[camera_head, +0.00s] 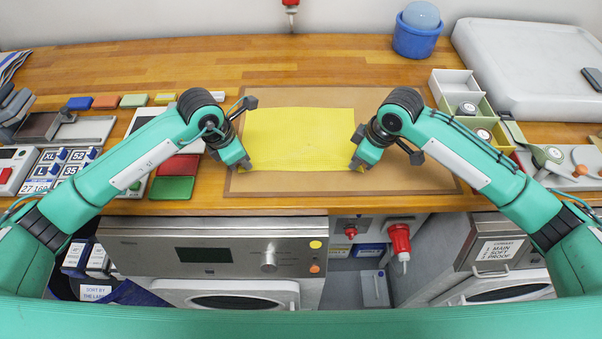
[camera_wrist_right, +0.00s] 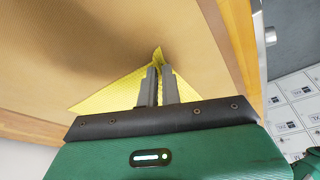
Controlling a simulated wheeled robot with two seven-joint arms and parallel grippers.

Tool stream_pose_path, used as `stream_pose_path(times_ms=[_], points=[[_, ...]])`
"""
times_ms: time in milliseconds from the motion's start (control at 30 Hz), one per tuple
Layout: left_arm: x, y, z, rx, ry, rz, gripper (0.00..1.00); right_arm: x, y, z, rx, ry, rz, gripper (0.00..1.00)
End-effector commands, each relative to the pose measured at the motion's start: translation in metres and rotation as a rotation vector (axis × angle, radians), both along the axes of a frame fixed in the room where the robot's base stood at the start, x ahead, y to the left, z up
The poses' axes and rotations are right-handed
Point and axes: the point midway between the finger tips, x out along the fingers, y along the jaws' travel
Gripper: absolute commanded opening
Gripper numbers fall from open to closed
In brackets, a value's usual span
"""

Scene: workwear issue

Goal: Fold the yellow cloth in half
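The yellow cloth (camera_head: 299,135) lies spread as a rectangle on the brown mat (camera_head: 350,97). My left gripper (camera_head: 243,166) is at the cloth's near left corner; its fingers are too small to tell whether they grip. My right gripper (camera_head: 357,166) is at the near right corner. In the right wrist view, the fingers of my right gripper (camera_wrist_right: 157,84) are close together on the cloth (camera_wrist_right: 108,95), and a small tip of it pokes up between them. The rest of the cloth is hidden behind the gripper there.
Colour swatches (camera_head: 175,188) and size cards (camera_head: 65,165) lie left of the mat. Small open boxes (camera_head: 452,84) and a blue tub (camera_head: 416,40) stand to the right. The mat is bare around the cloth.

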Motion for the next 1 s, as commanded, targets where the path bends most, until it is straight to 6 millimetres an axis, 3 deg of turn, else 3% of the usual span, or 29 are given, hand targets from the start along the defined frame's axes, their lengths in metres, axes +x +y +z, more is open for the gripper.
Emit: stream_pose_path(times_ms=[567,1000], points=[[0.0,0.001,0.002,0.002,0.001,0.001,0.0,0.0,-0.001,0.002,-0.002,0.001,-0.001,0.0],[0.0,0.001,0.031,0.002,0.0,0.001,0.0,0.0,-0.001,0.031,-0.002,0.0,-0.001,0.0]])
